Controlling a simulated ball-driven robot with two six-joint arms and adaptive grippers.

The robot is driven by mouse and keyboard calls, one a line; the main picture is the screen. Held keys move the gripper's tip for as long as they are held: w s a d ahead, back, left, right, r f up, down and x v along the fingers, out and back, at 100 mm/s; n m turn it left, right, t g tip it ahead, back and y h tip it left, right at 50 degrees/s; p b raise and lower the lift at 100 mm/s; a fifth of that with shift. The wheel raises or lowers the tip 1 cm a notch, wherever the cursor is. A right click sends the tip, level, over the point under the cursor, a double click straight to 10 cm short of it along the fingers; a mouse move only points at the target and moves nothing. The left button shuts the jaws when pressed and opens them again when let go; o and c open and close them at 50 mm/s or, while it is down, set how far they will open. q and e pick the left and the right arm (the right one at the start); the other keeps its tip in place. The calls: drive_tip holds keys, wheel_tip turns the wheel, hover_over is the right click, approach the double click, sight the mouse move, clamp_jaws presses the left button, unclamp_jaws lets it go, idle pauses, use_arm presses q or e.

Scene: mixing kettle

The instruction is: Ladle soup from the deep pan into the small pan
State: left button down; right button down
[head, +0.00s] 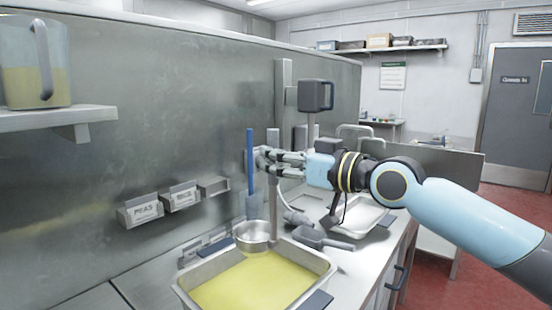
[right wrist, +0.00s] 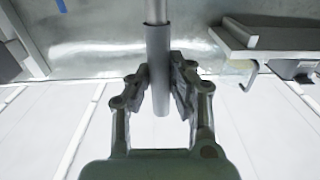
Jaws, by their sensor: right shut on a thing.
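The deep pan (head: 326,267) is a rectangular steel pan of yellow soup (head: 255,284) at the front of the counter. A small round metal pan (head: 252,236) stands just behind it. My right gripper (head: 262,159) is above and behind these pans, near the wall. It is shut on an upright grey handle with a thinner rod, which I take for the ladle (right wrist: 158,75), seen between the fingers in the right wrist view (right wrist: 160,85). I cannot make out its bowl. A blue upright stick (head: 250,150) shows beside the fingertips. My left gripper is not in view.
Labelled bins (head: 141,211) hang on the wall at left. A jug (head: 35,70) of yellow liquid stands on a wall shelf (head: 60,119). A dark scoop (head: 318,240) and a shallow tray (head: 370,222) lie right of the pans. A post rises behind my gripper.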

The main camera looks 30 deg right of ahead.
sight(276, 230)
wheel_tip(276, 230, down, 15)
drive_tip(key=b, duration=1.4)
drive_tip(key=shift+f, duration=0.1)
wheel_tip(276, 230, up, 14)
drive_tip(key=p, duration=1.1)
drive_tip(key=shift+f, duration=0.5)
